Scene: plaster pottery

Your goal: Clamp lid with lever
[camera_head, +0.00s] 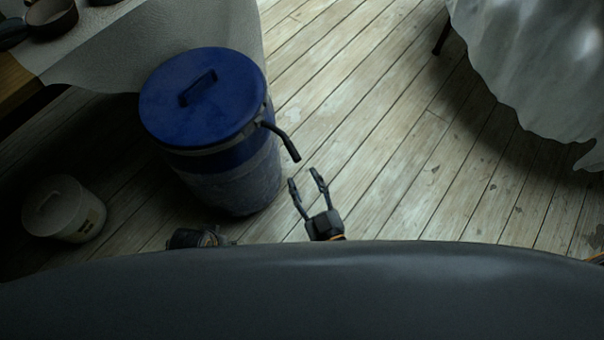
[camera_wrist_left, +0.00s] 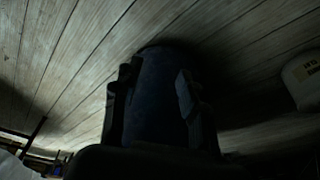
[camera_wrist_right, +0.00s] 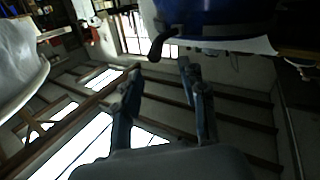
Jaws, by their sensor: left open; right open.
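A blue barrel (camera_head: 225,180) stands on the plank floor, with a round blue lid (camera_head: 204,97) on top that has a handle. A dark lever (camera_head: 281,138) sticks out from the lid's right rim and angles downward; it also shows in the right wrist view (camera_wrist_right: 161,45). My right gripper (camera_head: 306,178) is open and empty, just below and right of the lever's end, apart from it. My left gripper is open with the dark blue barrel body (camera_wrist_left: 160,95) seen between its fingers in the left wrist view (camera_wrist_left: 152,85); contact is unclear. In the head view its fingers are hidden.
A pale lidded bucket (camera_head: 64,208) stands on the floor at the left. A cloth-covered table (camera_head: 130,50) with bowls is behind the barrel, and another draped cloth (camera_head: 540,60) hangs at the upper right. The floor right of the barrel is clear.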

